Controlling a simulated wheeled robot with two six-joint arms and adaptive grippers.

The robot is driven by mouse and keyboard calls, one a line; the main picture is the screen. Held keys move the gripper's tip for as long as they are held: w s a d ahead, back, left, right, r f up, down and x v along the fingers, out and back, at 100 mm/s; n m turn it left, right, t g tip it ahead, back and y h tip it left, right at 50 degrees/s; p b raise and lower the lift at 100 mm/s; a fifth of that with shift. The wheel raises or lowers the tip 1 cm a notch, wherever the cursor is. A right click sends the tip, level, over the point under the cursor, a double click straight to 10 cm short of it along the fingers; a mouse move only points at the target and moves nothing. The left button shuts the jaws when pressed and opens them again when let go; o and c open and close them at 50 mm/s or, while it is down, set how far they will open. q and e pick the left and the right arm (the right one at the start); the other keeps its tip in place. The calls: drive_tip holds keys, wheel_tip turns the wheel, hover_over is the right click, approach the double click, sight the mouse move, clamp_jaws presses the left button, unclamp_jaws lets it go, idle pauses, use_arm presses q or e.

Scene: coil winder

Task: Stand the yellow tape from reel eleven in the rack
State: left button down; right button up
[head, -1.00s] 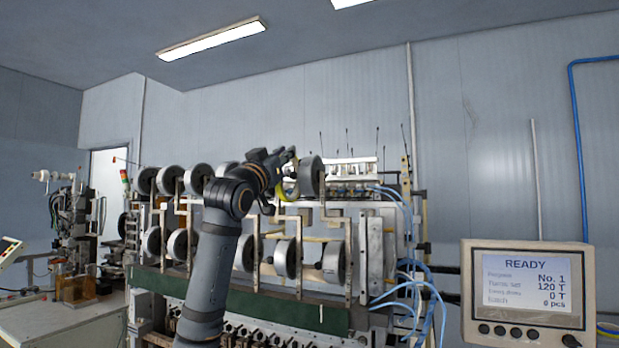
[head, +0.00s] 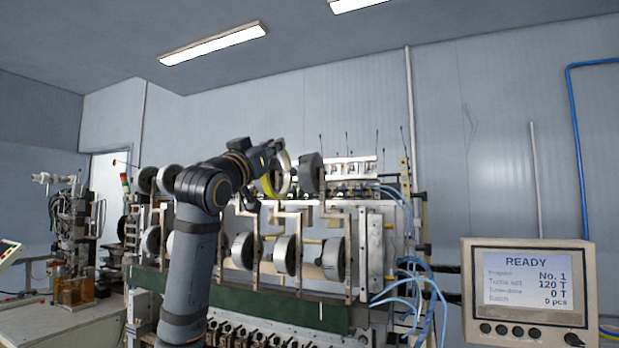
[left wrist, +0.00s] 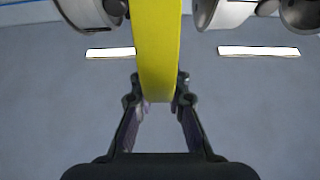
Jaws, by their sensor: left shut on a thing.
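The yellow tape (head: 267,186) is a ring in the upper row of the coil winder, just left of a grey reel drum (head: 310,173). My left gripper (head: 275,163) is shut on its rim. The left wrist view shows the tape (left wrist: 157,45) edge-on as a broad yellow band between the two fingers (left wrist: 157,94). A small gap shows between the tape and the grey drum in the head view. My wrist hides part of the upper row. I cannot make out the rack or any reel number. My right gripper is not in view.
Lower-row drums (head: 286,255) and bent metal brackets (head: 290,214) stand below my left gripper. A green beam (head: 275,312) crosses the winder's front. A display panel (head: 528,290) stands at right. Two reels (left wrist: 228,12) flank the tape's right side in the wrist view.

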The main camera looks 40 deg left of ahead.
use_arm(q)
drive_tip(key=s+d+b, duration=0.2)
drive_tip(key=s+d, duration=0.2)
drive_tip(key=s, duration=1)
drive_tip(key=shift+d, duration=0.2)
idle(0.3)
drive_tip(key=shift+w, duration=0.15)
